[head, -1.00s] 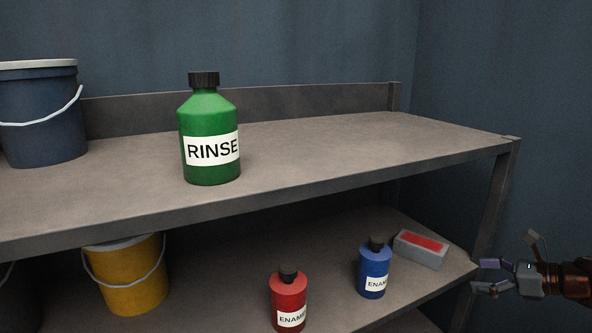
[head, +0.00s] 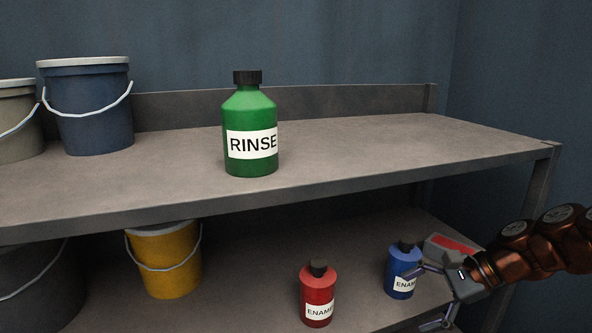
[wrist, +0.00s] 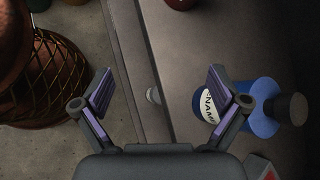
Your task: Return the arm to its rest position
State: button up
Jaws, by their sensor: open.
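My gripper (head: 420,297) is at the lower right in the head view, at the lower shelf's front edge. Its jaws are open and hold nothing. In the head view the upper finger overlaps the blue ENAMEL bottle (head: 402,282). In the wrist view the open jaws (wrist: 160,88) straddle the shelf edge, and the blue bottle (wrist: 262,122) shows past the right finger, partly covered by it. I cannot tell whether the finger touches the bottle. My arm reaches in from the right.
A red ENAMEL bottle (head: 317,298), a yellow bucket (head: 168,265) and a grey block with a red top (head: 449,246) are on the lower shelf. A green RINSE bottle (head: 250,115) and a blue bucket (head: 92,115) stand on the upper shelf (head: 400,145), whose right part is clear.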

jog(key=s+a+f+n+g+h, duration=0.4)
jog(key=s+a+n, duration=0.45)
jog(key=s, duration=0.35)
jog(key=s+d+f+n+g+h, duration=0.1)
jog(key=s+d+f+n+h, duration=0.15)
jog(key=s, duration=0.55)
jog(key=s+d+f+n+g+h, duration=0.1)
jog(key=s+f+n+h, duration=0.2)
jog(key=s, duration=0.4)
notch_tip(320, 180, up, 19)
jog(key=n+t+p, duration=0.1)
jog(key=p, duration=1.6)
jog(key=shift+w+a+t, duration=0.3)
jog(key=shift+w, duration=0.05)
jog(key=shift+r, duration=0.1)
